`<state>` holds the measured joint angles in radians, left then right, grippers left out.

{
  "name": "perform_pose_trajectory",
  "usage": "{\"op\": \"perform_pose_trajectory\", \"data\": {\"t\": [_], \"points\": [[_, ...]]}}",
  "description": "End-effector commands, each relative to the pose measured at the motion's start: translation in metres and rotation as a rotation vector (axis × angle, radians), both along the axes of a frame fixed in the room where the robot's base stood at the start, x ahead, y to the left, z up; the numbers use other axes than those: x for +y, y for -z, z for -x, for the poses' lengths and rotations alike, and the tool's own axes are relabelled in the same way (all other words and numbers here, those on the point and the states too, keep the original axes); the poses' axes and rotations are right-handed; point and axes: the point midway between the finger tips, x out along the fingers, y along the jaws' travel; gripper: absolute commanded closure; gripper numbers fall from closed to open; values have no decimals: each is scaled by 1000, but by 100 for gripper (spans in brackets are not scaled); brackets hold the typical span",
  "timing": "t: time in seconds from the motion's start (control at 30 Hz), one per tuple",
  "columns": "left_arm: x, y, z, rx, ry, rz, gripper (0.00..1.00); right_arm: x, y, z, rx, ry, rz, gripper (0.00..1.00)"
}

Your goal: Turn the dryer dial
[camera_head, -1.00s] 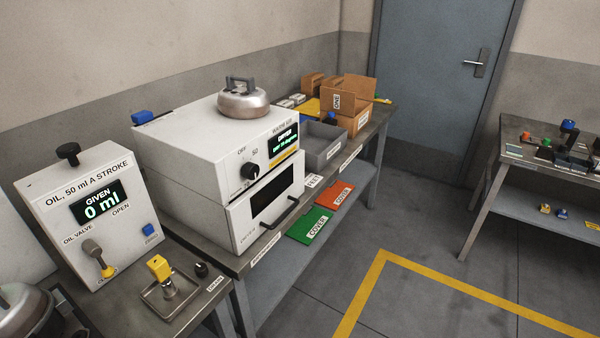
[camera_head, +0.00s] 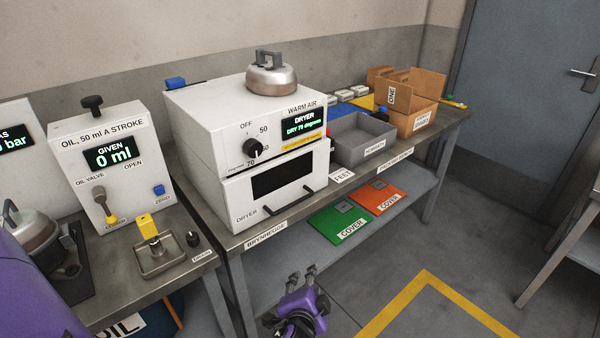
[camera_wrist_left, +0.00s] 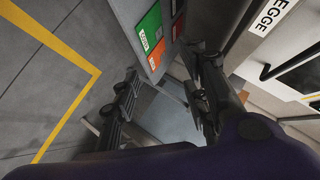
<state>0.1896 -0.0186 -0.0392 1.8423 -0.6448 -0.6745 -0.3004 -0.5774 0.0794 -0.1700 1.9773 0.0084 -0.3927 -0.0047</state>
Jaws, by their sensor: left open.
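The dryer (camera_head: 205,145) is a white two-part box on the bench. Its black dial (camera_head: 252,148) is on the upper front, among the marks OFF, 50 and 70; I cannot tell which mark it points at. The green-lit display (camera_head: 303,127) beside it reads DRYER, with a smaller line that looks like "DRY 70 degrees". My left gripper (camera_head: 301,277) is low in front of the bench, below and apart from the dial. In the left wrist view (camera_wrist_left: 165,90) its black fingers are apart with nothing between them. My right gripper is not in view.
A metal compressor part (camera_head: 272,78) sits on top of the dryer. The oil unit (camera_head: 100,165) stands left, a grey bin (camera_head: 362,138) and cardboard box (camera_head: 415,110) right. The dryer door handle (camera_head: 285,212) projects below the dial. Green (camera_head: 340,222) and orange (camera_head: 378,197) covers lie on the lower shelf.

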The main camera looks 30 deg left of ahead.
Motion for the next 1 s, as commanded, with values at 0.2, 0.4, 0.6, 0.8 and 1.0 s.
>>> {"op": "perform_pose_trajectory", "data": {"t": [0.2,0.4,0.6,0.8,1.0], "points": [[33,-77,-90,19,-107,-503,59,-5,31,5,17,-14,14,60],[60,-185,-114,143,-343,-937,59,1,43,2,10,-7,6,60],[76,-262,-74,455,-611,-1280,59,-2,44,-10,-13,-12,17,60],[76,-294,-48,626,-737,-1390,59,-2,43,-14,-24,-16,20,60],[97,-304,-48,637,-748,-1398,59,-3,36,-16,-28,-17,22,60]]}}
